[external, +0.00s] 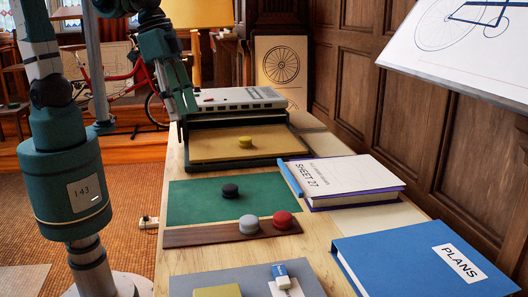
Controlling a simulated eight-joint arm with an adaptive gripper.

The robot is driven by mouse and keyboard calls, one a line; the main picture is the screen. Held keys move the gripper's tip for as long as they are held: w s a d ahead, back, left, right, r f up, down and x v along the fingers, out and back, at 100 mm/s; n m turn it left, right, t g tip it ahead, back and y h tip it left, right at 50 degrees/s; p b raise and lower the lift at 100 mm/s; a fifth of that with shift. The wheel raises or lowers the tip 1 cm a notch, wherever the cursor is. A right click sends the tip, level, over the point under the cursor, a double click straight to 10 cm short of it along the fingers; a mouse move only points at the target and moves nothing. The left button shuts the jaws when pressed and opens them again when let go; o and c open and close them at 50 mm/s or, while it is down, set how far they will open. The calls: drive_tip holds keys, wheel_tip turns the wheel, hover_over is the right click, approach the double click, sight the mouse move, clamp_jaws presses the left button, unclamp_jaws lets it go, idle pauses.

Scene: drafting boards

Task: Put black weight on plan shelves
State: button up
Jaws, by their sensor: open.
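My gripper (184,108) is in the upper left of the view, pointing down beside the left end of a grey-topped unit. It is open, and the black weight is well apart from it, nearer the camera. The fingertips are small and partly merge with the unit behind. I cannot tell for certain which thing is the plan shelves. A thick blue binder marked PLANS (385,262) lies at the front right.
A grey weight (249,224) and a red weight (283,219) sit on a brown strip (190,238) just in front of the mat. A yellow weight (245,142) is on a yellow board (215,151). A SHEET 27 book (345,175) lies to the right.

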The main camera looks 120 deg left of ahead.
drive_tip(key=s+d+r+m+t, duration=0.3)
drive_tip(key=s+d+r, duration=0.3)
drive_tip(key=s+d, duration=0.4)
drive_tip(key=shift+s+d+r+m+t+h, duration=0.15)
drive_tip(key=shift+s+d+m+t+h, duration=0.25)
drive_tip(key=shift+s+m, duration=0.4)
drive_tip(key=shift+o, duration=0.5)
drive_tip(key=shift+w, duration=0.2)
drive_tip(key=n+g+y+b, duration=0.3)
drive_tip(key=n+g+b, duration=0.15)
drive_tip(key=n, duration=0.35)
hover_over(230, 191)
drive_tip(key=s+d, duration=0.1)
drive_tip(key=s, duration=0.3)
wheel_tip(230, 191, down, 24)
drive_tip(key=shift+s+a+f+n+t+b, duration=0.1)
drive_tip(key=shift+a+f+n+t+b, duration=0.15)
drive_tip(key=shift+f+n+b, duration=0.2)
drive_tip(key=shift+f, duration=0.2)
drive_tip(key=shift+b+x, duration=0.45)
drive_tip(key=shift+x, duration=0.7)
